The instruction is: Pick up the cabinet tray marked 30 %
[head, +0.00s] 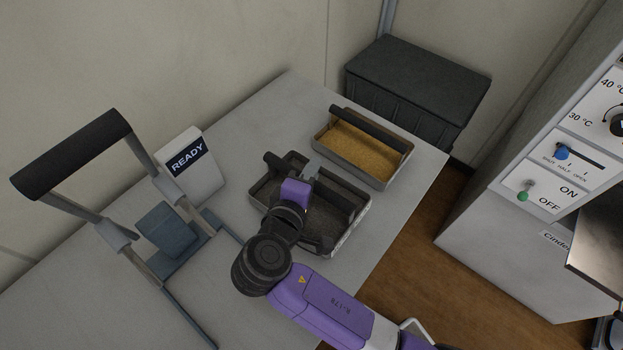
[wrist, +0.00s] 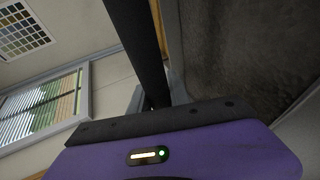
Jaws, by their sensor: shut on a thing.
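Two trays with dark bar handles are on the grey table in the head view. The nearer tray (head: 356,213) holds dark soil, and the farther tray (head: 375,181) holds yellow-brown grains. My gripper (head: 311,172) is over the dark-soil tray, shut on its handle (wrist: 138,40). The dark soil (wrist: 245,45) also shows beside the handle in the wrist view. My arm covers part of this tray in the head view. I cannot read a 30 % mark on either tray. I cannot tell whether the held tray touches the table.
A device with a READY display (head: 188,158) and a long-handled press frame (head: 72,155) stand left on the table (head: 285,100). A dark bin (head: 418,85) stands behind the table. A cabinet with dials and switches (head: 560,165) is at right, across a floor gap.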

